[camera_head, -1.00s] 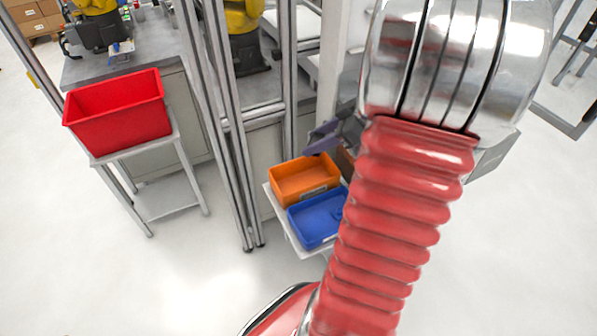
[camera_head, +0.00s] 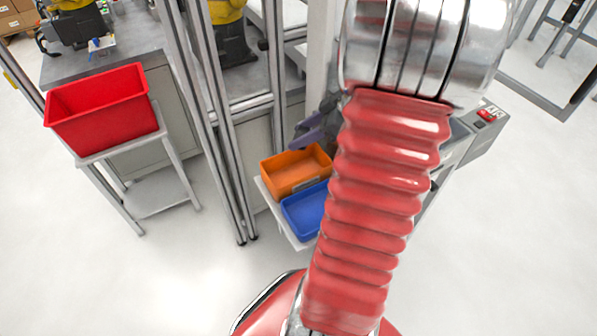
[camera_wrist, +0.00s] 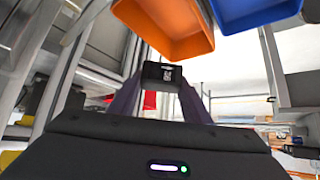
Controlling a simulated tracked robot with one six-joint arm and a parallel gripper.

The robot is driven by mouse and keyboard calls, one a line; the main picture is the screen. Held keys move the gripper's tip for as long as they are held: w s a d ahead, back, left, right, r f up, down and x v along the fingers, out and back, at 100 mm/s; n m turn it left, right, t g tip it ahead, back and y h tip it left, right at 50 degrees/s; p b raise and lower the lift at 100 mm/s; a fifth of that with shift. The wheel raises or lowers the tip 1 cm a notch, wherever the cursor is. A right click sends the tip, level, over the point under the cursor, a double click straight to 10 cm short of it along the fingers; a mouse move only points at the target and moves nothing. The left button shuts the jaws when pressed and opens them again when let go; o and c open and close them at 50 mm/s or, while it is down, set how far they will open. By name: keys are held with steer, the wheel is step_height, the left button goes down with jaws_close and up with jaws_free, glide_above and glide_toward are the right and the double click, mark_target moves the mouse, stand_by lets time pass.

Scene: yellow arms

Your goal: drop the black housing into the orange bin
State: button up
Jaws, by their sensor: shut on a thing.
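The black housing (camera_wrist: 161,72), a small dark block with a pale printed mark, is between the two purple fingertips of my gripper (camera_head: 308,133) in the wrist view. My gripper is shut on it. In the head view I cannot make out the housing; only part of the purple fingers shows beside my arm. The orange bin (camera_head: 290,176) stands on a low light shelf, just below and left of the fingers in that picture. It also shows at the top of the wrist view (camera_wrist: 165,38), apart from the housing.
A blue bin (camera_head: 303,211) sits against the orange bin, partly behind my arm. A red bin (camera_head: 100,108) stands on a small table at left. Metal frame posts (camera_head: 222,130) rise between them. Open pale floor lies in front and at right.

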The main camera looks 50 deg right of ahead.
steer(key=shift+f, duration=1.85)
steer(key=o, duration=1.1)
steer(key=v, duration=1.3)
steer(key=shift+s+r, duration=0.25)
steer(key=shift+s, duration=0.05)
steer(key=shift+d, duration=0.1)
